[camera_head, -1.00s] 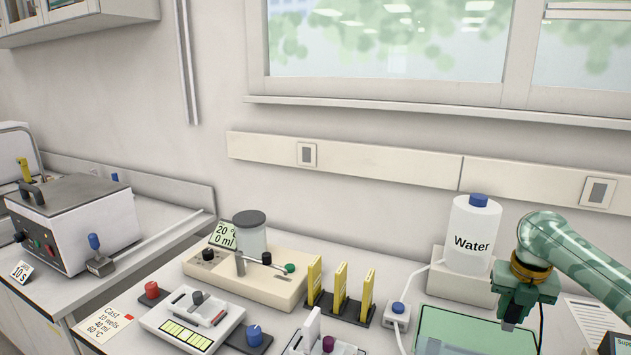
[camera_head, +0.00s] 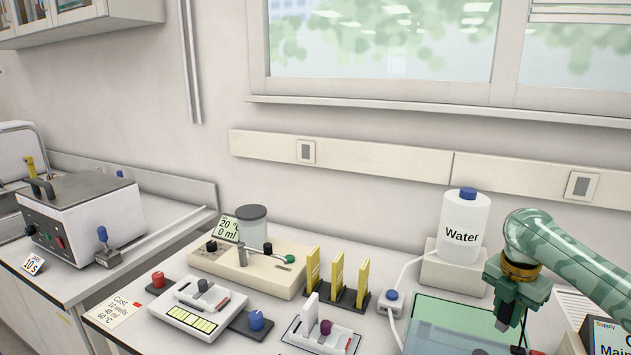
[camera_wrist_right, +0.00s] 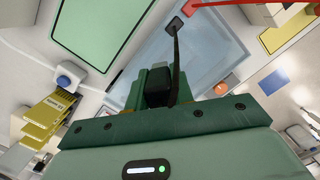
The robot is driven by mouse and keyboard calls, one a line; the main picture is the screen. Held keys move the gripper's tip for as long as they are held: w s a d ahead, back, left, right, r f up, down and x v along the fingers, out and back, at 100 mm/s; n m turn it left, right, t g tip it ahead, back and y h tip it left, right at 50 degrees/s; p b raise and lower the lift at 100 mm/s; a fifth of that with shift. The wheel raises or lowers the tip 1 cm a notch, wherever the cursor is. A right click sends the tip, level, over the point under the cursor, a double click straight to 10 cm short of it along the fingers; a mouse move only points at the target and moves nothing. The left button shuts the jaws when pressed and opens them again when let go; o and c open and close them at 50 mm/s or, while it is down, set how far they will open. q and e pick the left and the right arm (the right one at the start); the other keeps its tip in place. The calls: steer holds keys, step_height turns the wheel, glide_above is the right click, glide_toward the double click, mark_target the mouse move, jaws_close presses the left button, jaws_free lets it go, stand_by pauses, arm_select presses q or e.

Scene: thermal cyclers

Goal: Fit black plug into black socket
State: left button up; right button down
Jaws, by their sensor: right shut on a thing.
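My right gripper (camera_head: 504,322) hangs over the bench at the right of the head view. In the right wrist view it (camera_wrist_right: 158,92) is shut on the black plug (camera_wrist_right: 158,84), which sits between its fingers. In the head view only a dark tip of the plug (camera_head: 502,325) shows below the jaws. I cannot make out the black socket for certain in either view. My left gripper is not in view.
A supply box (camera_head: 611,336) is at the right edge. A pale blue clear tray (camera_wrist_right: 205,58) and a red cable (camera_wrist_right: 205,4) show in the wrist view.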

steer(key=a+m, duration=0.2)
steer(key=m, duration=0.1)
steer(key=s+a+m, duration=0.1)
steer(key=a+m, duration=0.1)
steer(key=a+m+g, duration=0.1)
steer(key=a+m, duration=0.1)
steer(key=m, duration=0.1)
steer(key=shift+s+f+m, duration=0.15)
steer(key=shift+f+m, duration=0.15)
steer(key=shift+f, duration=0.1)
steer(key=s+a+m, duration=0.1)
steer(key=a+m, duration=0.1)
steer(key=m, duration=0.1)
steer(key=s+a+f+m+b, duration=0.1)
steer(key=a+m, duration=0.2)
steer(key=s+a+f+m+b, duration=0.1)
steer(key=s+a+m, duration=0.1)
steer(key=a+m, duration=0.1)
steer(key=shift+s+a+g+y, duration=0.1)
steer(key=shift+g+y, duration=0.2)
steer(key=shift+g, duration=0.1)
steer(key=s+a+f+m+b, duration=0.4)
steer(key=s+a, duration=0.4)
steer(key=s, duration=0.2)
steer(key=shift+s+f+m+y+b, duration=0.2)
steer(key=shift+s+m+y+b, duration=0.15)
steer(key=shift+m+b, duration=0.5)
